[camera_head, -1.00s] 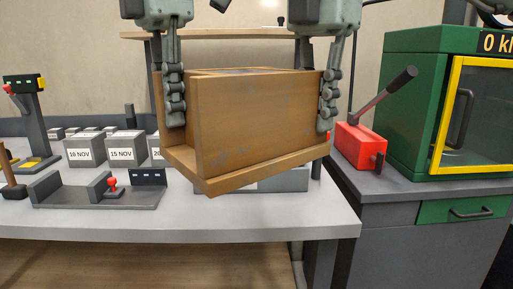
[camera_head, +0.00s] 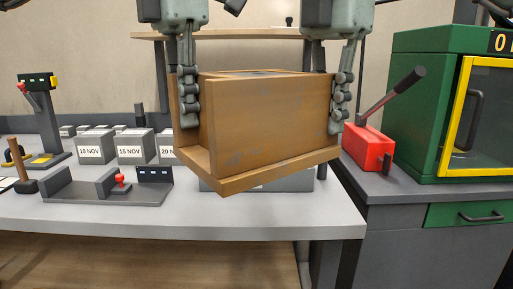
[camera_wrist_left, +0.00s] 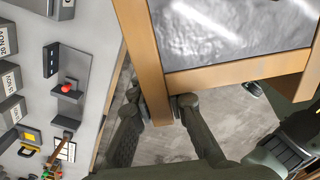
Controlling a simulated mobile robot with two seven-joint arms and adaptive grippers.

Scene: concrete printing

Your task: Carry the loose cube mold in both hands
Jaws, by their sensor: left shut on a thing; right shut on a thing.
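The cube mold (camera_head: 268,128) is a brown box with a projecting base plate, held in the air in front of the bench in the head view. It is slightly tilted. My left gripper (camera_head: 190,108) is shut on its left wall, and my right gripper (camera_head: 338,112) is shut at its right side. In the left wrist view the mold (camera_wrist_left: 235,74) shows its brown walls and a grey, shiny surface inside. There my left gripper (camera_wrist_left: 158,108) has its fingers on either side of one wall end. The right fingertips' contact is partly hidden by the mold.
The grey bench (camera_head: 120,214) bears several dated cubes (camera_head: 95,148), a low dark fixture with a red knob (camera_head: 108,188) and a mallet (camera_head: 20,168). At right stand a red lever unit (camera_head: 368,150) and a green cabinet with a yellow-framed door (camera_head: 425,110). A shelf (camera_head: 265,34) is behind.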

